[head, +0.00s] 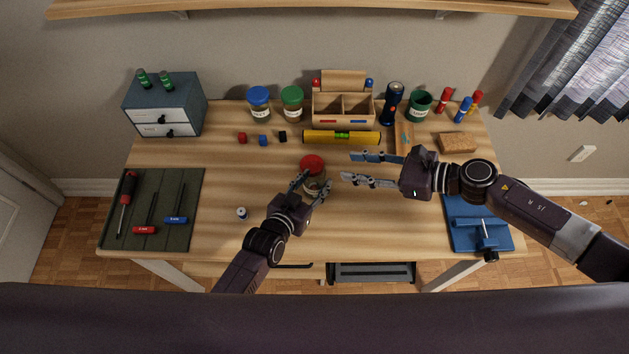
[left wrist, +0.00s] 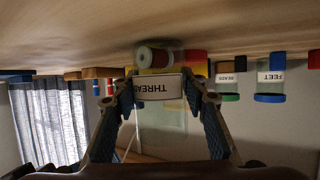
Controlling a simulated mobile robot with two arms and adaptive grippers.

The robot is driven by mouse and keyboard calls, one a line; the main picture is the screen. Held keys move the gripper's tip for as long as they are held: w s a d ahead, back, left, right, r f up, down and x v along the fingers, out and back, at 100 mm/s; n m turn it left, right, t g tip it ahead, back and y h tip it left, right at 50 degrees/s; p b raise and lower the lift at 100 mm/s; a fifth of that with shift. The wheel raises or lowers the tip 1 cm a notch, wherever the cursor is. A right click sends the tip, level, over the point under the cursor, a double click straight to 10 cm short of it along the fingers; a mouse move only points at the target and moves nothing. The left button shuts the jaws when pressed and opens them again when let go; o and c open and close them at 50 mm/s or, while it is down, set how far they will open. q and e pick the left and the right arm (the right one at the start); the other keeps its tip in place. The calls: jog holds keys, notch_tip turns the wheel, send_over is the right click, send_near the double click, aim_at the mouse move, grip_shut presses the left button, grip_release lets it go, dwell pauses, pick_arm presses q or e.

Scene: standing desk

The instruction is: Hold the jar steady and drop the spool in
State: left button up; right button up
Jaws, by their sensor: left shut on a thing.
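A clear glass jar (head: 317,186) stands upright on the desk between the fingers of my left gripper (head: 313,187), which is shut on it. In the upside-down left wrist view, its label (left wrist: 158,87) reads THREAD. A pale spool with red-brown colouring (left wrist: 154,57) shows low in the glass, apparently inside. A red lid (head: 312,162) appears to lie just behind the jar. My right gripper (head: 350,167) is open and empty, right of the jar.
A yellow level (head: 341,137) lies behind the jar. Small blocks (head: 262,140), lidded jars (head: 260,105) and a wooden caddy (head: 343,110) stand farther back. A tool mat (head: 190,190) is at left and a blue vise (head: 478,232) at right. The desk around the small spool is clear.

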pick_arm(q)
jog(key=o, duration=1.2)
jog(key=shift+o, duration=0.2)
jog(key=shift+s, duration=0.1)
jog(key=v, duration=1.2)
jog(key=shift+a+f, duration=0.1)
